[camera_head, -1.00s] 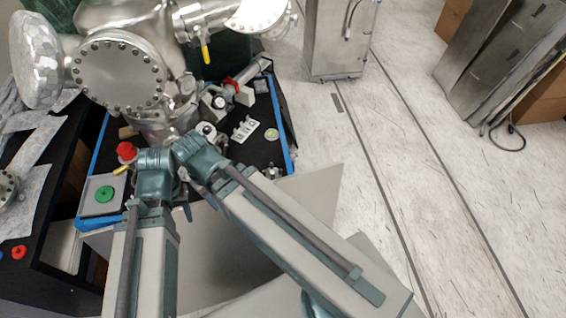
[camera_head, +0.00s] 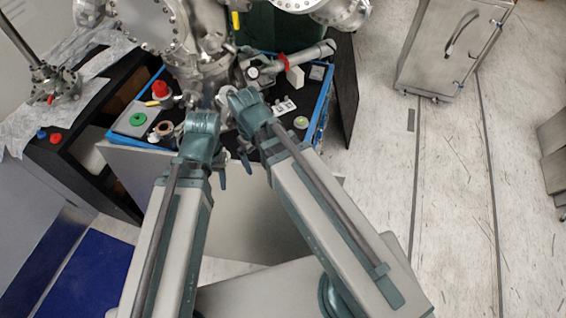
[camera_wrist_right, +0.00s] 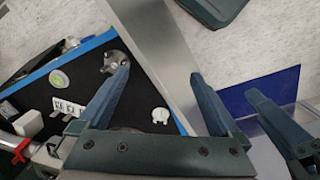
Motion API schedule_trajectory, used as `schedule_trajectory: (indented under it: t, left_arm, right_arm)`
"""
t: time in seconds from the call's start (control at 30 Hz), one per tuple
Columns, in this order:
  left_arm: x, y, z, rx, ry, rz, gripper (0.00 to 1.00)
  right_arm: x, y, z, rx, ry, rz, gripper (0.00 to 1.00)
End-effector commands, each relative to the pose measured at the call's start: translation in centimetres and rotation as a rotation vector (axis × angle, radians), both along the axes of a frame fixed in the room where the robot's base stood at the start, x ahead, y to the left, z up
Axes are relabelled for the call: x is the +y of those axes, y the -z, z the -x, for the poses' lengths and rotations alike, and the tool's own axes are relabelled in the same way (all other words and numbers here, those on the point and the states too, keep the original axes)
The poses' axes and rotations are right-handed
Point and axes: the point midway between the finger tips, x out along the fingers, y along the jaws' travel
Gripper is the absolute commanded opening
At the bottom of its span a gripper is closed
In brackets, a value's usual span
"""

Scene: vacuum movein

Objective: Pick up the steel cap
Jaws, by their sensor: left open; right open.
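A round steel piece with a raised centre, which looks like the steel cap (camera_wrist_right: 117,62), lies on the black work surface (camera_wrist_right: 35,97) by its blue edge in the right wrist view. My right gripper (camera_wrist_right: 158,73) is open and empty there; its left finger's tip overlaps the piece in the picture, and contact cannot be told. In the head view I cannot make the piece out; my right arm covers that part. My left gripper (camera_head: 221,172) is open, low at the bench's front edge, and partly hidden by its own arm. Its fingers also show at the wrist view's right.
A large steel chamber (camera_head: 160,20) stands over the back of the bench. A white holed plate (camera_head: 285,105), a round greenish disc (camera_head: 301,122) and a green ring on a grey plate (camera_head: 138,119) lie on the bench.

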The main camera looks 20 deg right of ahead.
Motion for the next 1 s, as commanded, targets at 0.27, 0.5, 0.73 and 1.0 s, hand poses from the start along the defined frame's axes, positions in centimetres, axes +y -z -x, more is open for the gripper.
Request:
schedule_trajectory:
  t: [0.27, 0.5, 0.73, 1.0]
  left_arm:
    - [0.0, 2.9, 0.0, 0.0, -0.001, 0.0, 0.5]
    - [0.0, 3.5, 0.0, 0.0, -0.001, 0.0, 0.5]
    - [0.0, 3.8, 0.0, 0.0, -0.001, 0.0, 0.5]
    - [0.0, 6.6, 0.0, 0.0, -0.001, 0.0, 0.5]
  right_arm:
    - [-5.9, 3.0, -8.2, -0.001, -0.285, -0.061, 1.0]
    - [-8.5, 3.6, -10.4, -0.009, -0.41, -0.08, 1.0]
    - [-8.6, 3.9, -10.4, -0.009, -0.419, -0.08, 1.0]
    - [-8.6, 6.7, -10.4, -0.009, -0.418, -0.08, 1.0]
